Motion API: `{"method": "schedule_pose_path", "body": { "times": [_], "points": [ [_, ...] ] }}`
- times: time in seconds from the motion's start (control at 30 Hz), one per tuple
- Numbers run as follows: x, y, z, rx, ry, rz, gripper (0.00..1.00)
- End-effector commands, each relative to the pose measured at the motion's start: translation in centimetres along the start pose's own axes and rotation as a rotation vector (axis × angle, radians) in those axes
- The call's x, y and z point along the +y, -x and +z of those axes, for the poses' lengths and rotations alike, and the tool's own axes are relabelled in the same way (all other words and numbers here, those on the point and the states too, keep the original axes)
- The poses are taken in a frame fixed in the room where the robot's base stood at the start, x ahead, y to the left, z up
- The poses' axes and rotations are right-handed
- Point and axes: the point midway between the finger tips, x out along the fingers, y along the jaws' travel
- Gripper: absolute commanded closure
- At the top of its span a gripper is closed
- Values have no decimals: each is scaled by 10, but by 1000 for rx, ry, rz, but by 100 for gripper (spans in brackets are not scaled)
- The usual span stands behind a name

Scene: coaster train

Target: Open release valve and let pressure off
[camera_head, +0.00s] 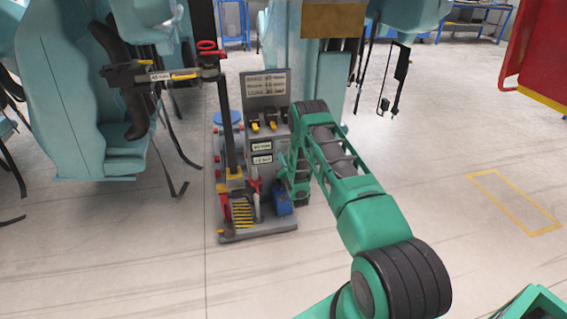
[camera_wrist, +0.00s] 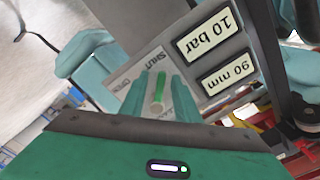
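The release valve's green handle (camera_wrist: 157,91) shows in the wrist view on a pale plate (camera_wrist: 128,76) marked SHUT and OPEN, seen upside down. My gripper (camera_wrist: 160,82) has its two teal fingers on either side of the handle, with a gap between them, so it looks open. I cannot tell whether a finger touches the handle. Beside the plate, two labels read 10 bar (camera_wrist: 209,37) and 90 mm (camera_wrist: 224,77). In the head view the grey test stand (camera_head: 262,224) stands on the floor, and my arm hides the valve on its right side.
Teal train seats (camera_head: 85,90) stand close at the left. The floor at right is open, with a yellow marking (camera_head: 515,203).

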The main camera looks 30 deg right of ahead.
Motion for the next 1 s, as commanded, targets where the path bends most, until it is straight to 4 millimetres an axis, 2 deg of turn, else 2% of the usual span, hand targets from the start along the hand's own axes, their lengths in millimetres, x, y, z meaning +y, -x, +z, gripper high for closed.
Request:
{"method": "schedule_pose_path", "body": {
  "times": [0.13,0.17,0.27,0.67,1.0],
  "points": [
    [0,0,0,0,0,0,71],
    [0,0,0,0,0,0,76],
    [0,0,0,0,0,0,100],
    [2,0,0,0,36,1,100],
    [12,0,-2,1,254,1,100]
  ]
}}
